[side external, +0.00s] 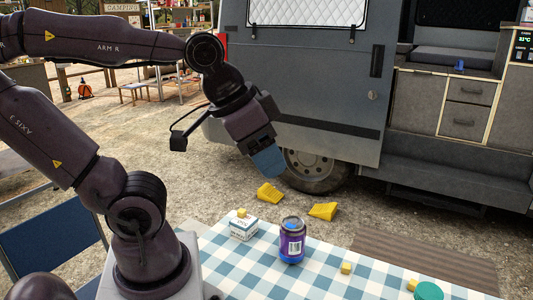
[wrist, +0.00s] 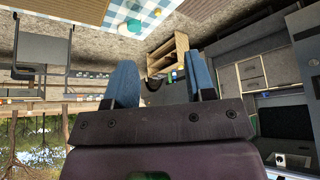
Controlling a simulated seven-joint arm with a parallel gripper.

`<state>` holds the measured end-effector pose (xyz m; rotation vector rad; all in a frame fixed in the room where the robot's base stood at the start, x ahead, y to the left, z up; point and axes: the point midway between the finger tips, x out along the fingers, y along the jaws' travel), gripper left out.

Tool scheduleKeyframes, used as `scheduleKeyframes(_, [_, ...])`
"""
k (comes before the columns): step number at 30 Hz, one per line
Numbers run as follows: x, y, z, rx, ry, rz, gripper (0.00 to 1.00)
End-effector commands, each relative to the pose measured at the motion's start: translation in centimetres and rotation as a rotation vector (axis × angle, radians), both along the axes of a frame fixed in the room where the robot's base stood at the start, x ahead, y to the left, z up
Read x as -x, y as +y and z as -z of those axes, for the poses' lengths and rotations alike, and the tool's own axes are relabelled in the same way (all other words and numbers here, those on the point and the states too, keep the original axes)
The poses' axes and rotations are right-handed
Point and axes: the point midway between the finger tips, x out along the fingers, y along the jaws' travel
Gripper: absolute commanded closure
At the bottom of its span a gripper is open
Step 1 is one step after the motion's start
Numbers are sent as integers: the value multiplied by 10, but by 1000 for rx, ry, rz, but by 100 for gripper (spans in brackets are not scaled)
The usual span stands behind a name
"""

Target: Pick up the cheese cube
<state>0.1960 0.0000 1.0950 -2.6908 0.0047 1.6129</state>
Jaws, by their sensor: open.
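Three small yellow cubes that look like cheese show in the side view. One cube (side external: 241,213) sits on top of a small white box (side external: 243,229). Another cube (side external: 346,268) lies on the checked tablecloth right of a purple jar (side external: 292,243). A third cube (side external: 412,285) lies beside a teal round object (side external: 429,291) at the lower right. My gripper (side external: 268,162) is in the air above and behind the table, well apart from all the cubes. In the wrist view, the blue fingers of my gripper (wrist: 160,66) are spread with nothing between them.
The blue-and-white checked table (side external: 320,284) fills the lower middle. Two yellow wedges (side external: 270,193) lie on the gravel by the van wheel (side external: 309,168). The van (side external: 320,90) stands behind. A blue folding chair (side external: 50,245) is at the left. Air above the table is open.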

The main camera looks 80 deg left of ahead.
Motion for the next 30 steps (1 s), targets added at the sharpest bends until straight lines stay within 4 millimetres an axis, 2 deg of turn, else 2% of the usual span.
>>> scheduleKeyframes(8, [0,1,0,1,1,-8,48])
scheduleKeyframes(14, [-12,8,23,-2,131,-44,48])
scheduleKeyframes(17, [-30,15,38,-14,230,-57,48])
scheduleKeyframes(20, [-54,23,55,-49,318,10,48])
scheduleKeyframes(26, [-105,40,100,-132,458,335,48])
scheduleKeyframes(30, [-139,52,143,-178,516,673,48])
